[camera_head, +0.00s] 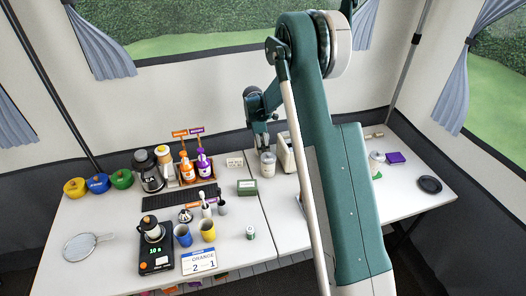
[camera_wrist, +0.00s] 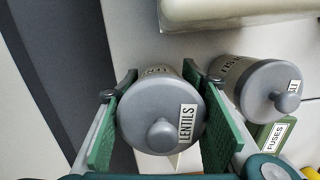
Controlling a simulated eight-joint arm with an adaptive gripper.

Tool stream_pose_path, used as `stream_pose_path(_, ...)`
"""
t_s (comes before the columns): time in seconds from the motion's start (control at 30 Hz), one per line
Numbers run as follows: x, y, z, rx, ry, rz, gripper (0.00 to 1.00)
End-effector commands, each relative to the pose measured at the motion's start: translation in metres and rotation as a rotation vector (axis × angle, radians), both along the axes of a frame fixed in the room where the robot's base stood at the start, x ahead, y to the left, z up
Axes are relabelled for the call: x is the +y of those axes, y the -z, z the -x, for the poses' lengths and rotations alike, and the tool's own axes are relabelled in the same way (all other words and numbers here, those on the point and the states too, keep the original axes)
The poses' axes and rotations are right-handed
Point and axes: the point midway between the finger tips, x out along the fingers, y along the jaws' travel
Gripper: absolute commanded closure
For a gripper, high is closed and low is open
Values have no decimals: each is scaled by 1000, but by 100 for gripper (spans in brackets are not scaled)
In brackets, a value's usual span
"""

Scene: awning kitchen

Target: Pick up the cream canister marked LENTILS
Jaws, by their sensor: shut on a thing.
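The LENTILS canister (camera_wrist: 150,133) shows in the wrist view, with a round grey lid, a knob and a white label. My gripper (camera_wrist: 160,72) is shut on it, with a green pad on each side. A second grey-lidded canister (camera_wrist: 262,92) stands just right of the right finger, its label only partly readable. In the head view my gripper (camera_head: 263,142) is low over the back of the table, behind a pale canister (camera_head: 268,168) with a grey lid. The held canister is mostly or wholly hidden there. I cannot tell whether its base touches the table.
A cream appliance (camera_head: 286,154) stands close to the right of my gripper. A green FUSES box (camera_wrist: 275,137) is beside the second canister; it also shows in the head view (camera_head: 247,187). A bottle tray (camera_head: 188,179) is to the left. Tent wall rises behind.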

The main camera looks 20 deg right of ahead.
Motion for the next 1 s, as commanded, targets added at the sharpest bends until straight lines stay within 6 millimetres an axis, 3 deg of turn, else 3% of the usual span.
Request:
stream_pose_path(0.2, 0, -36, 0, 0, 0, 0, 75)
stream_pose_path(0.43, 0, -61, 0, 0, 0, 0, 75)
stream_pose_path(1.0, 0, -68, 0, 0, 0, 0, 75)
